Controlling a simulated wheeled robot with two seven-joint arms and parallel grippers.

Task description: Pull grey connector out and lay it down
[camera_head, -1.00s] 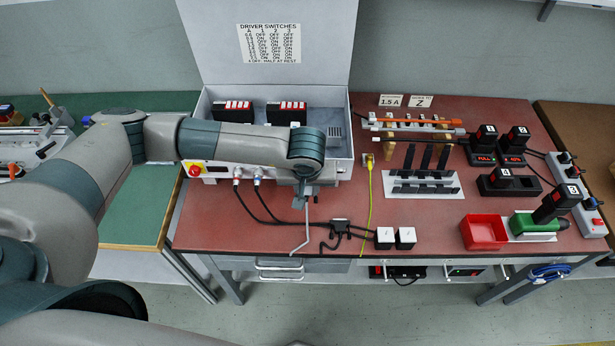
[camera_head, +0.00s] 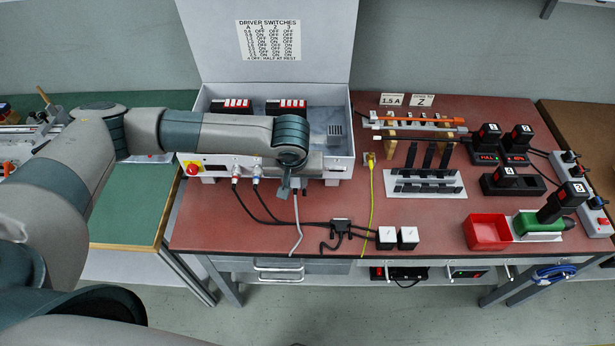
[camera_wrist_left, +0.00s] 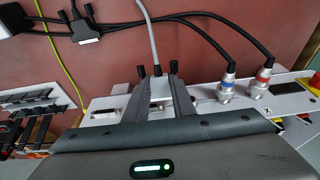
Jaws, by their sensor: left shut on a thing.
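My left gripper (camera_head: 284,188) is in front of the white control box's front panel (camera_head: 318,170). In the left wrist view its two fingers (camera_wrist_left: 159,78) are shut on the grey connector (camera_wrist_left: 157,70). A grey cable (camera_head: 297,225) hangs from the connector over the red bench, its lower end near the front edge. The fingers hide much of the connector, and I cannot tell whether it still touches its socket. My right gripper is not in view.
Two round plugs, blue-ringed (camera_wrist_left: 226,88) and red-ringed (camera_wrist_left: 262,78), sit in the panel beside the gripper. Their black cables cross the bench to a black connector (camera_head: 341,226). Bare red bench (camera_head: 225,225) lies front left.

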